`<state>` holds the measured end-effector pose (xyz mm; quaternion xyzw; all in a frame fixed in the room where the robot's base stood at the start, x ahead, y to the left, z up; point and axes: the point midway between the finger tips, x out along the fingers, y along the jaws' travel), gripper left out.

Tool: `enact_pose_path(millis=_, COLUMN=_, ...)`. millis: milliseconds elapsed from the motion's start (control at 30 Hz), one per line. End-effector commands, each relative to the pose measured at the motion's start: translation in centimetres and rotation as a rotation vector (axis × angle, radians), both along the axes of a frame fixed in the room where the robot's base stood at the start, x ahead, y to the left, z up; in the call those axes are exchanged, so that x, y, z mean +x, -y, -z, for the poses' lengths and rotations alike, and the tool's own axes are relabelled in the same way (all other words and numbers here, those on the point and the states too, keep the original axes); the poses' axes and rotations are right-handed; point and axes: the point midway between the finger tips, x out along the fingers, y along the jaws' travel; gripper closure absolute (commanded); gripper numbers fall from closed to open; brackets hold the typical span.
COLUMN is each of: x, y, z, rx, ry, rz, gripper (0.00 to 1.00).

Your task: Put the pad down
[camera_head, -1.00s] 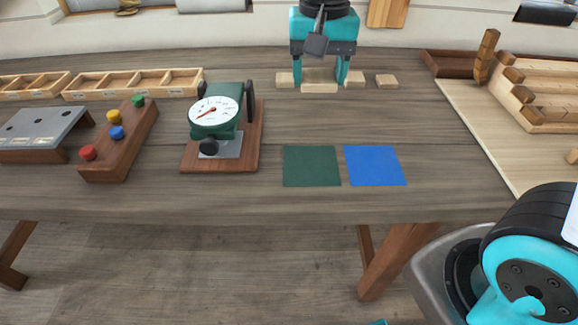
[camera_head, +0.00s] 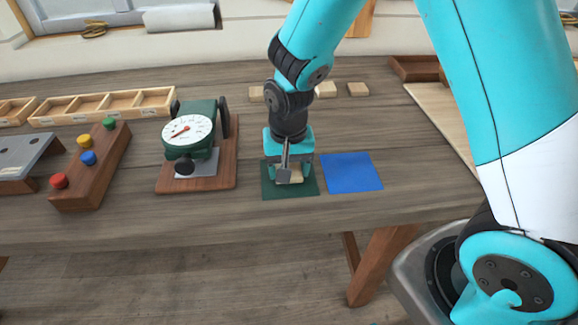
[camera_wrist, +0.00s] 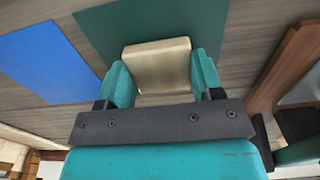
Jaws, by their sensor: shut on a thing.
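A light wooden pad (camera_head: 291,177) is between the fingers of my gripper (camera_head: 288,172), which is shut on it. The pad also shows in the wrist view (camera_wrist: 158,64) with the teal gripper fingers (camera_wrist: 160,85) on both sides of it. My gripper points down over the dark green square (camera_head: 272,191), and the pad is over or on that square; I cannot tell if it touches. The green square also shows in the wrist view (camera_wrist: 215,22). A blue square (camera_head: 351,173) lies just to its right and is empty.
A green dial gauge (camera_head: 188,135) on a wooden base stands left of the green square. Further left is a wooden block with coloured knobs (camera_head: 92,165). Several light wooden pads, one at the right (camera_head: 357,89), lie behind my gripper. Divided trays (camera_head: 105,105) stand at the back left.

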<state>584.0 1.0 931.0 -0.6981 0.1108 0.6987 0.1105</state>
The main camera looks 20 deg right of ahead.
Motion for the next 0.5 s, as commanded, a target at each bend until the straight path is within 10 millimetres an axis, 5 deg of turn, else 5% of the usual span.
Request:
enact_pose_path(millis=367, x=0.01, y=-0.01, z=0.59, rx=0.0, ry=0.0, rz=0.0, gripper=0.62)
enact_pose_path(millis=400, x=0.01, y=-0.01, z=0.63, rx=0.0, ry=0.0, rz=0.0, gripper=0.37)
enact_pose_path(millis=500, x=0.02, y=0.0, z=0.54, rx=0.0, ry=0.001, rz=0.0, gripper=0.14)
